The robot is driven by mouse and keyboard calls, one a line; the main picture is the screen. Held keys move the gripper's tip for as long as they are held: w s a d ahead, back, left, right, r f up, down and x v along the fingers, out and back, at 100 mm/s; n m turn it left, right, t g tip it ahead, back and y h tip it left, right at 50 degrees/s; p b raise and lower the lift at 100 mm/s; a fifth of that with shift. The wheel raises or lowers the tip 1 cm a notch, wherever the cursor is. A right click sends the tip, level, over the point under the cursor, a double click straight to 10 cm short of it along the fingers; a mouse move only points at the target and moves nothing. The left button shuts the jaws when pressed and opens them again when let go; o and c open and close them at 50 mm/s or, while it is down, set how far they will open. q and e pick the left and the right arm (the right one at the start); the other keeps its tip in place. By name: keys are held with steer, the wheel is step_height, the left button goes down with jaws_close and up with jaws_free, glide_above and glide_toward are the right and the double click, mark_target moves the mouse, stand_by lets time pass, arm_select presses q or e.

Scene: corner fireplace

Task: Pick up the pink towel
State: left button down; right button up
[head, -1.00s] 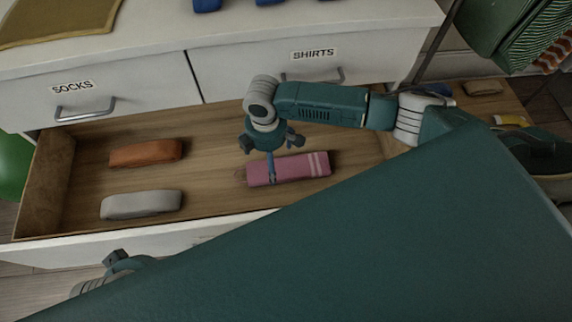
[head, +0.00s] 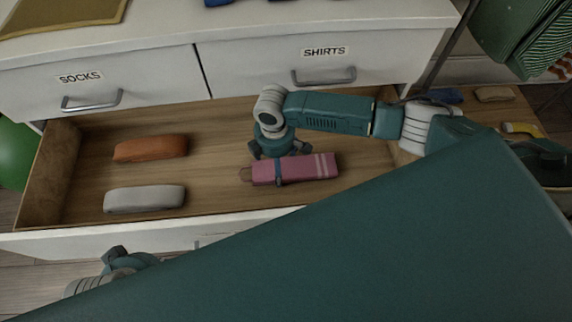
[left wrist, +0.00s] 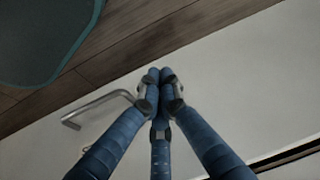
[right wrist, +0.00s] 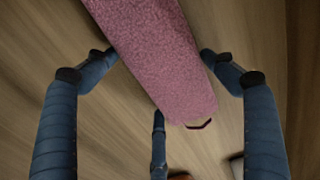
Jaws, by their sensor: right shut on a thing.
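The pink towel (head: 316,167) is a folded bar with pale stripes at its right end, lying in the open drawer (head: 225,197). It also shows in the right wrist view (right wrist: 158,35). My right gripper (head: 278,170) is low over the towel's left part, with a finger in front of it. In the right wrist view its fingers (right wrist: 158,60) are on both sides of the towel, shut on it. My left gripper (head: 115,258) is outside the drawer front. In the left wrist view its fingertips (left wrist: 160,88) are together and empty.
An orange folded cloth (head: 150,148) and a grey one (head: 145,199) lie in the drawer's left part. Closed drawers marked SOCKS (head: 80,77) and SHIRTS (head: 325,51) overhang its back. A drawer handle (left wrist: 95,106) is near my left fingers.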

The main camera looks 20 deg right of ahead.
steer(key=shift+r, duration=0.5)
step_height(320, 180, up, 3)
steer(key=shift+f+p, duration=0.15)
steer(key=shift+p, duration=0.6)
arm_select(q)
steer(key=p+x, duration=0.1)
steer(key=x, duration=0.6)
steer(key=shift+s+p, duration=0.35)
steer(key=shift+p, duration=0.05)
arm_select(e)
step_height(320, 180, up, 6)
steer(key=shift+r, duration=0.2)
arm_select(q)
steer(key=shift+d+g, duration=0.15)
steer(key=shift+g, duration=0.15)
